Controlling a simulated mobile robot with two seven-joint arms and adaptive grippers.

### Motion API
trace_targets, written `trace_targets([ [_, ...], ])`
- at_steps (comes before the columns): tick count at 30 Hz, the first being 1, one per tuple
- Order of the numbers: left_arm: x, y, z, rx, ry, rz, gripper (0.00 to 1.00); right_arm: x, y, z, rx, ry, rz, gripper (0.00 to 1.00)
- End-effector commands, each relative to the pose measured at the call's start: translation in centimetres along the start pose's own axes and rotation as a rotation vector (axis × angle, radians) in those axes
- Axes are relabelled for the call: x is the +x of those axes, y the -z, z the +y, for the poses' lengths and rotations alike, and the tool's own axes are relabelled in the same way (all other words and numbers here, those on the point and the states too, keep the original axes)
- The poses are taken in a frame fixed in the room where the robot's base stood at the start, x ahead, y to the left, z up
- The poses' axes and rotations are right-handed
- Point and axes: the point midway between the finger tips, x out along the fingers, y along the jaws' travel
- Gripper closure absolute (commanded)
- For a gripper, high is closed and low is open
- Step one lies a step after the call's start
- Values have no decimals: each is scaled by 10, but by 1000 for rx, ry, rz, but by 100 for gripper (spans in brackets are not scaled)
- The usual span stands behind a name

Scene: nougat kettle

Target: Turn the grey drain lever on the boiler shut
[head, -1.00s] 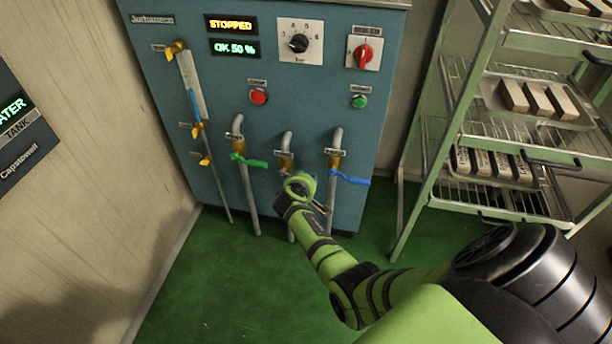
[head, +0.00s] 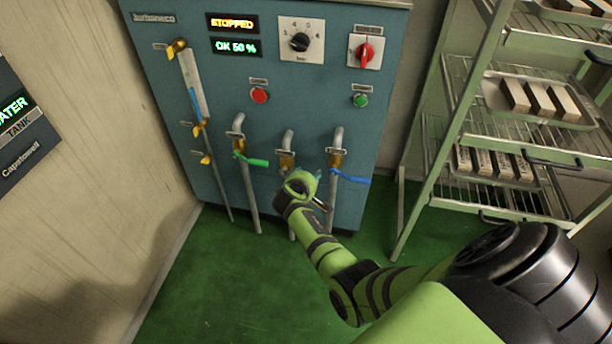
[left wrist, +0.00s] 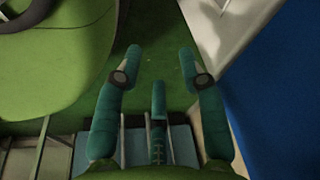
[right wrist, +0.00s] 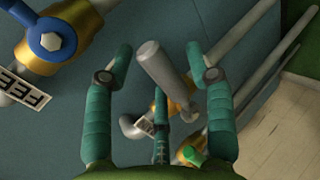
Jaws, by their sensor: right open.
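The boiler (head: 215,85) has a row of valves on its front. The middle valve's brass body (head: 286,160) shows above my right gripper (head: 304,181), which hides the grey drain lever in the head view. In the right wrist view, a grey rounded bar that appears to be the grey lever (right wrist: 164,70) lies between my open fingers, with space visible on both sides. Whether anything touches it cannot be told. My left gripper (left wrist: 163,58) shows only in its wrist view, open and empty, away from the boiler.
A green lever (head: 252,162) is left of the middle valve and a blue lever (head: 350,178) right of it, close to my right gripper. A wire rack (head: 440,190) with trays of bars stands at right. The green floor (head: 230,280) in front is clear.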

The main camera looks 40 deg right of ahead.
Motion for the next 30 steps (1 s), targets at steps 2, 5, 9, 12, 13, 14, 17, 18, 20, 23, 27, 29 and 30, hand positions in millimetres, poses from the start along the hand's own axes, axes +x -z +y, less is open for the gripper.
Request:
trace_targets([
  [2, 0, -1, 0, 0, 0, -1, 60, -4, 1, -1, 0, 0, 2, 45],
  [5, 0, -1, 0, 0, 0, -1, 60, -12, 1, -1, 0, -1, 1, 45],
  [9, 0, -1, 0, 0, 0, -1, 60, -32, 0, -1, 3, 1, 3, 45],
  [12, 0, -1, 0, 0, 0, -1, 60, -51, 1, -2, 1, 0, 3, 45],
  [13, 0, -1, 0, 0, 0, -1, 60, -56, 1, -1, 2, 0, 3, 45],
  [14, 0, -1, 0, 0, 0, -1, 60, -62, 0, -1, 2, 0, 2, 45],
  [17, 0, -1, 0, 0, 0, -1, 60, -80, 0, -1, 2, 0, 2, 45],
  [18, 0, -1, 0, 0, 0, -1, 60, -87, 0, 0, 1, -1, 2, 45],
  [20, 0, -1, 0, 0, 0, -1, 60, -96, 0, -1, 1, 1, 1, 45],
  [23, 0, -1, 0, 0, 0, -1, 60, -108, 0, 0, 0, 0, 1, 45],
  [27, 0, -1, 0, 0, 0, -1, 60, -118, 0, 0, 0, 0, 0, 45],
  [29, 0, -1, 0, 0, 0, -1, 60, -119, 0, 0, 0, -1, -1, 45],
  [30, 0, -1, 0, 0, 0, -1, 60, -120, 0, 1, 0, -1, -1, 45],
])
